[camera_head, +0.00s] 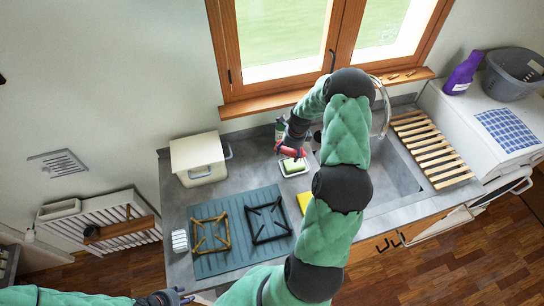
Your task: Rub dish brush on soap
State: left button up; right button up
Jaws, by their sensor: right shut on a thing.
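My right gripper (286,143) hangs over the counter just behind the soap, at the end of the green arm that crosses the sink. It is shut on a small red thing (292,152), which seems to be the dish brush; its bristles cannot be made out. The yellow-green soap (293,165) lies in a white dish (296,173) just below the red thing. Whether the two touch cannot be told. My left gripper (181,296) is low at the bottom edge, away from the soap, and its finger opening is unclear.
A grey sink (398,178) with a slatted wooden rack (432,148) lies to the right. A yellow sponge (304,202) sits near the soap. A blue-grey mat (236,266) with two burner grates and a cream bread box (198,157) stand to the left.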

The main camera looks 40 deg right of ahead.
jog(key=shift+s+d+f+m, duration=0.15)
jog(key=shift+s+d+m, duration=0.15)
jog(key=shift+d, duration=0.3)
jog(key=shift+s+d+f+m, duration=0.15)
jog(key=shift+d+m, duration=0.15)
jog(key=shift+d, duration=0.25)
jog(key=shift+f+b, duration=1.25)
jog(key=shift+f, duration=1.6)
jog(key=shift+f+b, duration=0.4)
jog(key=shift+f, duration=0.1)
jog(key=shift+a, duration=0.1)
jog(key=shift+r+p, duration=1.5)
jog(key=shift+r, duration=2)
jog(key=shift+s+f, duration=0.1)
